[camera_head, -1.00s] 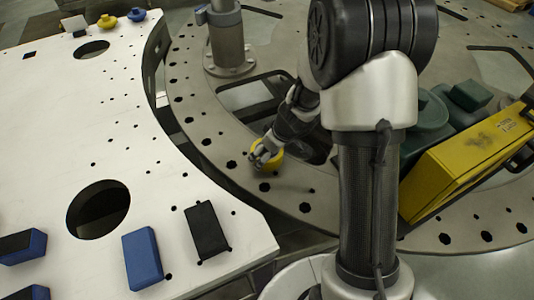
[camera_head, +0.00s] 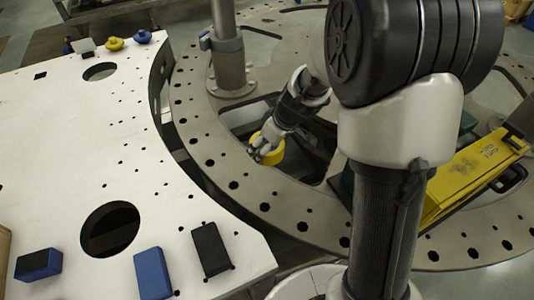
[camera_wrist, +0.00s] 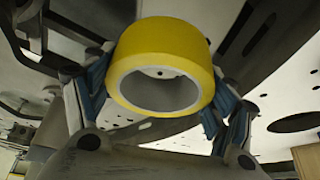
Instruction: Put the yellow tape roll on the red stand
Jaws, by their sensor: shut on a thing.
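The yellow tape roll (camera_head: 272,149) is held in my gripper (camera_head: 264,148), above the grey turret plate in the head view. In the wrist view the roll (camera_wrist: 165,50) sits between the two fingers, with its grey inner core facing the camera. The fingers of my gripper (camera_wrist: 160,95) touch it on both sides. I cannot make out a red stand in any view.
The white plate (camera_head: 70,130) on the left carries blue and black blocks (camera_head: 152,274) near its front edge, and yellow and blue knobs (camera_head: 114,44) at its far end. A metal post (camera_head: 228,60) rises from the grey ring plate (camera_head: 215,150). A yellow box (camera_head: 470,175) stands at the right.

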